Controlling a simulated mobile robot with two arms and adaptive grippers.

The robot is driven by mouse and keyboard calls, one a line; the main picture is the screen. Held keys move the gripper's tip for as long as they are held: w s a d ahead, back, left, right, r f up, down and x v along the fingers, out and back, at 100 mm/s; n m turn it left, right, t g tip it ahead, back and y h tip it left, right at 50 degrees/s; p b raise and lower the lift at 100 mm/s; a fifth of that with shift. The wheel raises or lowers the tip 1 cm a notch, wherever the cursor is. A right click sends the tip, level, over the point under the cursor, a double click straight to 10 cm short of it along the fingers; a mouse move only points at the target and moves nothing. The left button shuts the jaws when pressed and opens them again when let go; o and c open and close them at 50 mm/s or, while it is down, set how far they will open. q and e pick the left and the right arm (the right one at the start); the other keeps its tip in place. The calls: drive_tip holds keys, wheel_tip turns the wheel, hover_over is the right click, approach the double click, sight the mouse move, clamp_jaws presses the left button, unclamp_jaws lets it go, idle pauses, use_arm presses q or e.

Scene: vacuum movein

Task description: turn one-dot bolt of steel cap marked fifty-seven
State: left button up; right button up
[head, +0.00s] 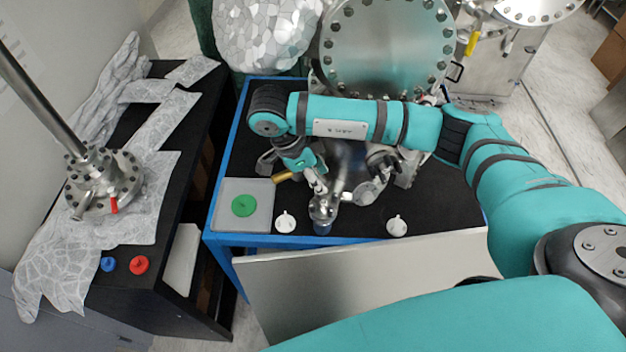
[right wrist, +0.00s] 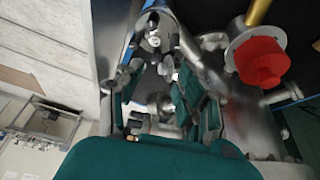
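My right arm reaches across the bench in the head view, with the right gripper (head: 314,182) pointing down at the steel vessel. In the right wrist view the two teal fingers of the right gripper (right wrist: 160,90) stand apart. Steel parts with several bolt heads (right wrist: 154,40) show between and beyond the fingers; I cannot tell whether any is touched. A small steel fitting (head: 323,208) stands just below the gripper in the head view. I cannot read the fifty-seven mark or find the one-dot bolt; arm and gripper hide part of the vessel. My left gripper is not in view.
A large bolted steel flange (head: 388,45) stands behind my arm. A red cap (right wrist: 260,62) is close right of the gripper. A steel post (head: 104,180) stands on the left bench.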

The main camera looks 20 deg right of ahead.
sight(335, 195)
drive_tip(key=d+f, duration=0.1)
drive_tip(key=s+d+f+p, duration=0.1)
drive_tip(key=d+f+p, duration=0.1)
drive_tip(key=f, duration=0.1)
drive_tip(key=shift+s+d+f, duration=0.1)
drive_tip(key=shift+s+d, duration=0.05)
drive_tip(key=shift+s, duration=0.2)
drive_tip(key=shift+w+d+f+p, duration=0.1)
drive_tip(key=shift+f+p, duration=0.1)
drive_tip(key=shift+f, duration=0.4)
drive_tip(key=shift+w+d+f+p, duration=0.1)
drive_tip(key=shift+f+p, duration=0.1)
drive_tip(key=shift+f, duration=0.35)
drive_tip(key=c, duration=0.7)
clamp_jaws()
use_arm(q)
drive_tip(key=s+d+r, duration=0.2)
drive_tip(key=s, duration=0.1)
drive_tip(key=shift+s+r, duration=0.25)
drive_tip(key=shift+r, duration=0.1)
